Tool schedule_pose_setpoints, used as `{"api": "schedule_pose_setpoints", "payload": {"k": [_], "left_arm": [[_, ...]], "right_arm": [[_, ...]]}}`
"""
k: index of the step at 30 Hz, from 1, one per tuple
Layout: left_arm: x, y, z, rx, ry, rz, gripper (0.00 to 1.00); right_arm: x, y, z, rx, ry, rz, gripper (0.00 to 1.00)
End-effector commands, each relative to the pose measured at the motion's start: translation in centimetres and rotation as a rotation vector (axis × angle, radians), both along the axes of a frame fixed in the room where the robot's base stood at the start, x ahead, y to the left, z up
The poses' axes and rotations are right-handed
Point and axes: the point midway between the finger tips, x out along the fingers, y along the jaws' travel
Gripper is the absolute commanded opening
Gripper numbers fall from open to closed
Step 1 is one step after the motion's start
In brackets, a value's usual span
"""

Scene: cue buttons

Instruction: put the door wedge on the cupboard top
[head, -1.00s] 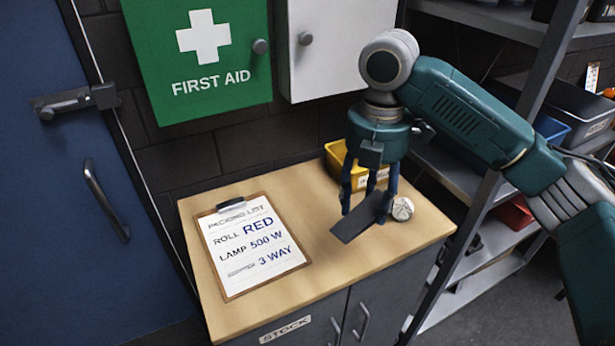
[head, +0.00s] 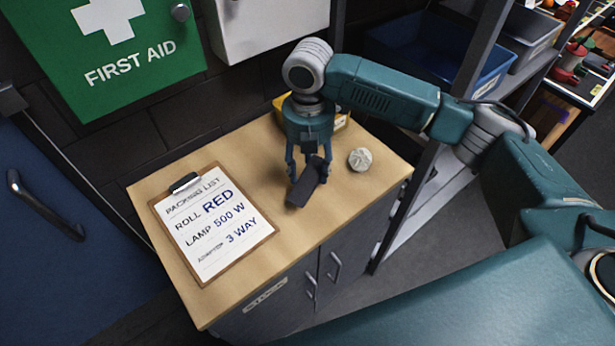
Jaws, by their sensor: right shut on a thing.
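The door wedge (head: 301,191) is a dark grey, tapered piece. It is between the fingers of my right gripper (head: 308,170), which is shut on it over the cupboard top (head: 290,232). The wedge is tilted in the picture, and I cannot tell whether its underside touches the wood. The cupboard top is light wood on a grey cupboard with a STOCK label. My left gripper is not in view.
A clipboard with a packing list (head: 213,221) lies on the left of the top. A whitish ball (head: 360,159) sits right of my gripper. Shelving with a blue crate (head: 438,50) is at right. The front of the top is bare.

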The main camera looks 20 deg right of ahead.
Motion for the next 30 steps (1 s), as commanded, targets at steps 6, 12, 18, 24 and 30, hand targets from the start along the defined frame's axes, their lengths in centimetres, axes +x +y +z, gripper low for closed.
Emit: {"api": "schedule_pose_setpoints", "payload": {"k": [6,12,18,24,30], "left_arm": [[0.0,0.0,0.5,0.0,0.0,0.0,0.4],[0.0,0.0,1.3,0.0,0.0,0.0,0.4],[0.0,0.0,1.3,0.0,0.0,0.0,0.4],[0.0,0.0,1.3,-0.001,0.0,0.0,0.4],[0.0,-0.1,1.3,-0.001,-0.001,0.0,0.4]], "right_arm": [[0.0,0.0,-1.9,0.0,0.001,-0.002,0.2],[-0.1,0.0,-4.8,0.0,0.003,0.0,0.2],[0.0,0.1,-5.6,0.001,-0.001,0.0,0.2],[0.0,0.0,-5.8,0.001,-0.001,0.0,0.2],[0.0,0.0,-5.9,0.001,-0.001,-0.001,0.67]]}}
